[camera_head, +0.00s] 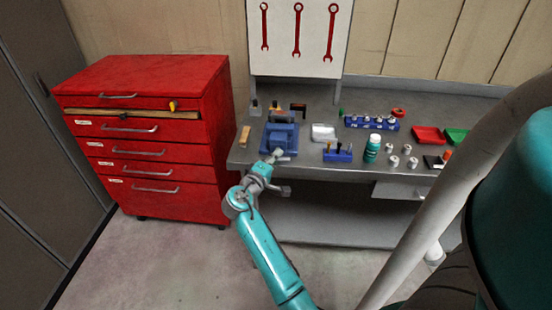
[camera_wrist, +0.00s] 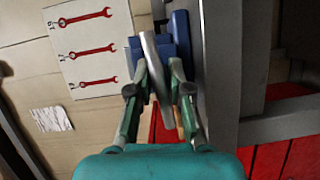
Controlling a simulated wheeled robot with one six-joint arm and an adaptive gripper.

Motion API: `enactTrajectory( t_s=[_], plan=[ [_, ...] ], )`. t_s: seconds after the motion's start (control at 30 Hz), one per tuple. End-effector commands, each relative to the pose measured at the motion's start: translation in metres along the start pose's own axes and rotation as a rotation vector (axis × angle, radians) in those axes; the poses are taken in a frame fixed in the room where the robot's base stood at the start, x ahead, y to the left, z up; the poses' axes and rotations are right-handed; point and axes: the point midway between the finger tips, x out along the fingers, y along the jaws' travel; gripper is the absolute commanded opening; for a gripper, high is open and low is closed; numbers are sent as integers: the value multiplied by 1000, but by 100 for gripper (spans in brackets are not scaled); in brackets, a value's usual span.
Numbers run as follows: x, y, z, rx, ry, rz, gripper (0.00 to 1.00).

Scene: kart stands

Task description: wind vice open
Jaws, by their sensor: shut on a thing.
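The blue vice (camera_head: 281,138) sits on the grey workbench (camera_head: 330,169) near its left front corner. Its blue body also shows in the wrist view (camera_wrist: 182,42), beyond my fingers. A grey metal bar, the vice handle (camera_wrist: 152,58), runs between my fingers in the wrist view. My gripper (camera_head: 274,157) is at the front of the vice, shut on this handle; its fingers show either side of the bar in the wrist view (camera_wrist: 157,80). The gap between the vice's jaws cannot be made out.
A red drawer cabinet (camera_head: 165,155) stands left of the bench. Red wrenches (camera_head: 297,30) hang on a white board behind.

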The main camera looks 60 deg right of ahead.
Motion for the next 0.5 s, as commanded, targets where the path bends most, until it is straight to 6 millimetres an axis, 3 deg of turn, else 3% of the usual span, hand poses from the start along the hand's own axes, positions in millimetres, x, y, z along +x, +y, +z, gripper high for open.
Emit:
enactTrajectory(
  t_s=[0.5],
  plan=[
    [0, -1, 1, 87, -3, -38, 0]
  ],
)
